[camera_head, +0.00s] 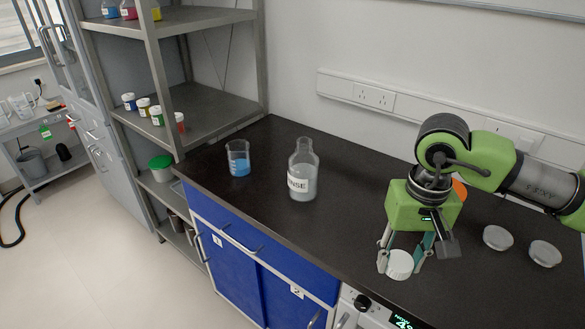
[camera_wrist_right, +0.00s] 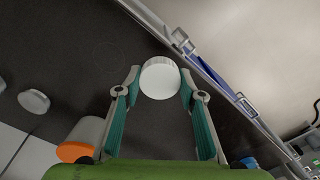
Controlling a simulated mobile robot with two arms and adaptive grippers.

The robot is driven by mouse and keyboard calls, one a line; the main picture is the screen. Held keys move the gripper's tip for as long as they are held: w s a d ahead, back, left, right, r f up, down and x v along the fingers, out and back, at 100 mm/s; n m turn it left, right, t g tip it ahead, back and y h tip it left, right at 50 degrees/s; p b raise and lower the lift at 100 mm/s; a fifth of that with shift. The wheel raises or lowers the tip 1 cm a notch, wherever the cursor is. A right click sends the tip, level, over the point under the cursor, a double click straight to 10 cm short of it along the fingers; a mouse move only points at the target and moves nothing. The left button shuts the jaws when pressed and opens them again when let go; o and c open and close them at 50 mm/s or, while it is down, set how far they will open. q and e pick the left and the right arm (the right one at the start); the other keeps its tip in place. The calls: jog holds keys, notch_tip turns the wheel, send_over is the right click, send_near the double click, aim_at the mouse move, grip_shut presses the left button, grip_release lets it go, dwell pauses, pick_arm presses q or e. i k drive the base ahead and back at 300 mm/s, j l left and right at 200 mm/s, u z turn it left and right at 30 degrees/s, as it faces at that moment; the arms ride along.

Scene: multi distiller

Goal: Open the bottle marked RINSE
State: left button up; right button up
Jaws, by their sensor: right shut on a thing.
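The bottle marked RINSE (camera_head: 302,178) stands upright on the dark counter, in the middle of the head view. It is clear, with a narrow neck, and I see no cap on its mouth. My right gripper (camera_head: 399,262) points down near the counter's front edge, well to the right of the bottle. It is shut on a white round cap (camera_head: 399,265). In the right wrist view the cap (camera_wrist_right: 160,79) sits between the two fingertips. Whether the cap touches the counter, I cannot tell. My left gripper is not in view.
A beaker of blue liquid (camera_head: 238,158) stands left of the bottle. Two round lids (camera_head: 497,237) (camera_head: 544,253) lie to the right of my gripper. An orange-topped container (camera_wrist_right: 83,140) is close to my right gripper. A metal shelf (camera_head: 205,105) stands at the left. The counter between bottle and gripper is clear.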

aim_at(303, 165)
jog(key=i+j, duration=0.2)
jog(key=j, duration=0.15)
jog(key=i+j+z, duration=0.15)
jog(key=i+j, duration=0.2)
jog(key=j, duration=0.35)
jog(key=i+j+z, duration=0.15)
jog(key=j, duration=0.2)
